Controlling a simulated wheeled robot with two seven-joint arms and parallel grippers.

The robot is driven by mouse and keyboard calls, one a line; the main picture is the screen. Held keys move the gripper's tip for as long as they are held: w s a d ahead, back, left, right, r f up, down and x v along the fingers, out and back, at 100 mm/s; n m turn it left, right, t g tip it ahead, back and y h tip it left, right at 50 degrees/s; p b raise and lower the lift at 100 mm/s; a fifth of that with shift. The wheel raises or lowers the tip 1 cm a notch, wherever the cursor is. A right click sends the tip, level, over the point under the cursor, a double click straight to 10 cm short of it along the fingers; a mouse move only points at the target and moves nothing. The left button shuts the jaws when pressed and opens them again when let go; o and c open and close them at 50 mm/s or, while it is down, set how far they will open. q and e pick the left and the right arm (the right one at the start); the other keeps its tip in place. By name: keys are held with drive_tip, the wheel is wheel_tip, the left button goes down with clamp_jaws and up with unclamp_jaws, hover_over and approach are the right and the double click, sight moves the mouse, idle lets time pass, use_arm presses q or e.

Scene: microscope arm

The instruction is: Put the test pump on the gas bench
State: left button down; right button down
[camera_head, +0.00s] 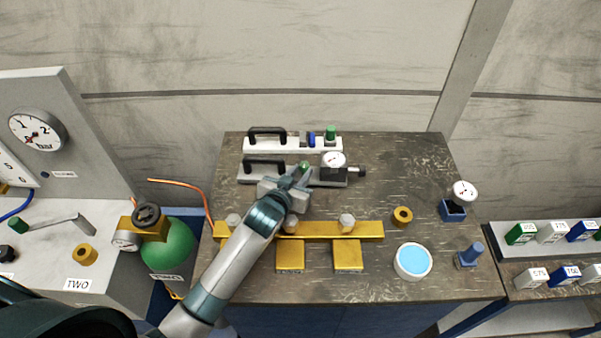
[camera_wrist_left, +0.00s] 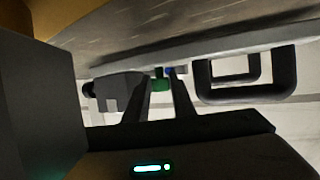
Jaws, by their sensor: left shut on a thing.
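A grey bar with a black handle, a green knob and a round gauge (camera_head: 328,176) lies at the back of the dark table; it may be the test pump, but no label shows. My left gripper (camera_head: 302,176) reaches over it and is shut at the green knob, which shows between the fingers in the left wrist view (camera_wrist_left: 160,84). The gripper partly hides the bar's middle. A grey bench (camera_head: 105,255) at the left carries a bar gauge panel and may be the gas bench. My right gripper is not in view.
A white bar (camera_head: 263,144) with a handle lies just behind. A gold manifold (camera_head: 365,230) crosses the table under my left arm. A blue-filled dish (camera_head: 412,262), brass ring (camera_head: 402,215) and small gauge (camera_head: 464,192) stand at right. A green cylinder (camera_head: 172,247) stands between bench and table.

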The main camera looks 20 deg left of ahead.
use_arm(q)
drive_tip(key=shift+f, duration=0.5)
drive_tip(key=c, duration=1.5)
unclamp_jaws()
drive_tip(key=shift+s+f, duration=0.15)
drive_tip(key=shift+f, duration=0.05)
drive_tip(key=shift+f, duration=0.1)
drive_tip(key=shift+r, duration=0.65)
drive_tip(key=b+v, duration=0.2)
drive_tip(key=v, duration=1)
drive_tip(key=shift+r, duration=0.2)
